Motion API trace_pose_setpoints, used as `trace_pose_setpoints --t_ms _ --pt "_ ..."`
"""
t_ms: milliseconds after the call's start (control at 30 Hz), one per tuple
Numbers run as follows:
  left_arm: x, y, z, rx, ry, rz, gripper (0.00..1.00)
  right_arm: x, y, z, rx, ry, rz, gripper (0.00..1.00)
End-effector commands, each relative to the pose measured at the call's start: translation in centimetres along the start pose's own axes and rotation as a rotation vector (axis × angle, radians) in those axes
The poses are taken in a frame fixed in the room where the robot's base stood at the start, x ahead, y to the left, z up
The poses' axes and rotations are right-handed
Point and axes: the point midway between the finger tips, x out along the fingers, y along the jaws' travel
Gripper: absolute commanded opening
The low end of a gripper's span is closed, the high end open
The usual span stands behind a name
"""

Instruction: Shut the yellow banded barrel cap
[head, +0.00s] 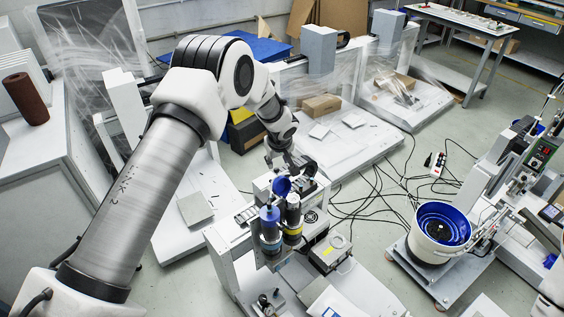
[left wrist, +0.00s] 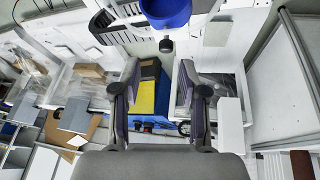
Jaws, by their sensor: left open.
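The yellow banded barrel (head: 292,213) stands upright on the gantry machine, with a yellow band low on its dark body. A blue cap (head: 282,186) shows at its top and looks tilted up, swung open. A blue round part, which looks like this cap, shows in the left wrist view (left wrist: 165,10) at the top edge, beyond the fingertips. My left gripper (head: 284,164) is above and behind the cap, apart from it. Its two fingers are spread, with nothing between them in the left wrist view (left wrist: 158,75). My right gripper is not in view.
A second barrel with a blue cap (head: 269,214) stands close beside the banded one, to its left. A blue-lined bowl feeder (head: 443,224) stands at the right. Black cables lie on the floor between them. A cardboard box (head: 321,104) sits on a bench behind.

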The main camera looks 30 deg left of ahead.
Motion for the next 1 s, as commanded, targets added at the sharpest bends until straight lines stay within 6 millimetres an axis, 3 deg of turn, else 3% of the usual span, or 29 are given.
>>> trace_pose_setpoints --t_ms 300,600,633,733,1000 --pt "5.9 0.1 0.0 0.001 -0.002 -0.003 0.43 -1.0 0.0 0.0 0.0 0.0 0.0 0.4" --pt "6.6 0.1 0.0 0.0 -0.002 -0.002 0.43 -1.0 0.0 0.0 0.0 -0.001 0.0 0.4" --pt "6.6 0.1 0.0 0.0 -0.002 -0.002 0.36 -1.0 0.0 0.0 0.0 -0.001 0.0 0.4" --pt "6.6 0.1 0.0 0.0 -0.002 -0.002 0.0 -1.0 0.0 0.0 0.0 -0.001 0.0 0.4" --pt "6.8 0.0 0.1 0.002 -0.001 -0.004 0.0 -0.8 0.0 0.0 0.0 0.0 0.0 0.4"
